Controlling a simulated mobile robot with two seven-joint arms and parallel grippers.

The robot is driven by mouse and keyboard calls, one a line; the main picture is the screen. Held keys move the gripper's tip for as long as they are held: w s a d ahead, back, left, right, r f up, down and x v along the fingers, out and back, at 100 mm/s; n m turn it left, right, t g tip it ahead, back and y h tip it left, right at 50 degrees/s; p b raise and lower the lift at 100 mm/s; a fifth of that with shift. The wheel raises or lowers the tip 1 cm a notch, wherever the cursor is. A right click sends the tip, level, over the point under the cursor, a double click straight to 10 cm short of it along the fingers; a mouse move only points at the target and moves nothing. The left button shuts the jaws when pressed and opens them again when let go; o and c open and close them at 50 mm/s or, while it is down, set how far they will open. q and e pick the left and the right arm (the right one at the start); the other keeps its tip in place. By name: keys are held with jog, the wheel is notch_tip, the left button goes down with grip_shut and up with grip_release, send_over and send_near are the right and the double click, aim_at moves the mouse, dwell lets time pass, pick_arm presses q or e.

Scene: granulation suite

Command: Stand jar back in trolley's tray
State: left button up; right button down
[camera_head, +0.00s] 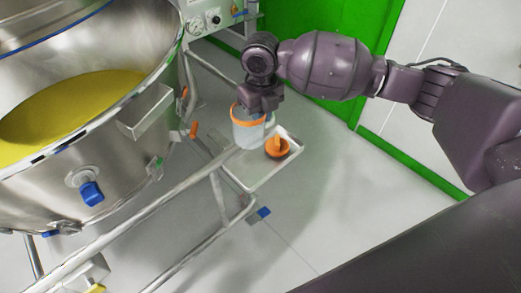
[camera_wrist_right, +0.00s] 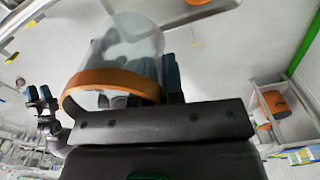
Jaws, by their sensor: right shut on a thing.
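The jar (camera_head: 248,133), clear with an orange rim, is at the left side of the trolley's tray (camera_head: 259,183) in the head view. My right gripper (camera_head: 262,107) is above it, shut on the jar near its rim. The jar looks about upright; I cannot tell whether its base touches the tray. In the right wrist view the jar (camera_wrist_right: 135,45) shows its orange rim close to the camera, with dark fingers beside it. An orange lid (camera_head: 278,149) with a raised grip lies in the tray.
A large steel bowl (camera_head: 120,195) with yellow material stands at the left. Its steel rail (camera_head: 165,202) runs close by the tray's left side. A green door frame (camera_head: 310,75) is behind my right arm. The floor (camera_head: 345,220) right of the tray is clear.

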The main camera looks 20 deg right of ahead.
aim_at(261, 134)
notch_tip(261, 134, down, 7)
jog(key=shift+f+b, duration=0.1)
jog(key=shift+b, duration=0.45)
jog(key=shift+f+b, duration=0.65)
jog(key=shift+f, duration=2.5)
jog(key=shift+f, duration=0.1)
jog(key=shift+f, duration=0.15)
jog(key=c, duration=1.2)
grip_release()
jog(key=shift+c, duration=0.2)
